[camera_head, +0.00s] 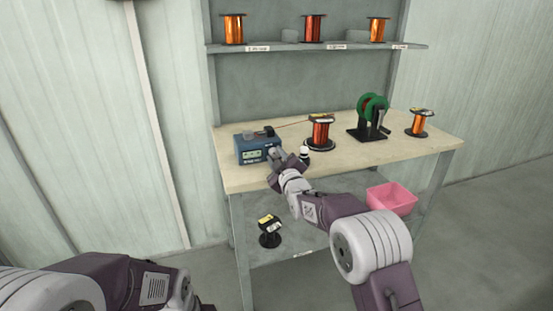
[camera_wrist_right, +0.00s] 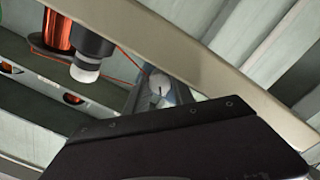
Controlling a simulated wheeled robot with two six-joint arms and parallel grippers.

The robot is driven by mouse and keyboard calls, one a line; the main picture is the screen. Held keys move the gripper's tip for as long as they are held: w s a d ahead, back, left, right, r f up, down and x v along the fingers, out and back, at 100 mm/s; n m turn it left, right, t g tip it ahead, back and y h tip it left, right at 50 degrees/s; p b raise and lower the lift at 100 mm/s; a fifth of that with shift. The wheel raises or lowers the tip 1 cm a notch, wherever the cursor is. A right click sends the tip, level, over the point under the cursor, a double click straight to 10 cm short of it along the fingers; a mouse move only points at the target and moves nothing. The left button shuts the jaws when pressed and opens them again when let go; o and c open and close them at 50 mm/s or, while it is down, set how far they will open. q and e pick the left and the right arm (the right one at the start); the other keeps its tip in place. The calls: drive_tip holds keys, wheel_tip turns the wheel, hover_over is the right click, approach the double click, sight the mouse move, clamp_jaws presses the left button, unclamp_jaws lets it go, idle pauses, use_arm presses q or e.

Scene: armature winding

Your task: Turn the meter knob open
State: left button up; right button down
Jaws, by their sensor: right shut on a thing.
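The blue meter (camera_head: 250,155) stands at the left end of the workbench in the head view. My right gripper (camera_head: 275,154) is at the right part of its front face and hides the meter knob there. In the right wrist view, the pale round knob (camera_wrist_right: 160,86) with a dark mark shows beyond the dark gripper body. My right gripper is shut on the knob; its fingertips are hard to make out. My left arm comes in at the lower left, and its gripper is outside the picture.
A copper spool (camera_head: 320,132), a green winder (camera_head: 373,115) and another spool (camera_head: 418,123) stand on the workbench (camera_head: 375,152). A white-topped post (camera_head: 304,150) is close beside my right gripper. A pink bin (camera_head: 391,198) and a dark spool (camera_head: 269,230) are lower down.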

drive_tip(key=shift+f+n, duration=0.15)
drive_tip(key=shift+n, duration=0.45)
drive_tip(key=c, duration=1.4)
unclamp_jaws()
drive_tip(key=shift+o, duration=0.2)
drive_tip(key=shift+s, duration=0.1)
drive_tip(key=p+v, duration=0.1)
drive_tip(key=v, duration=0.8)
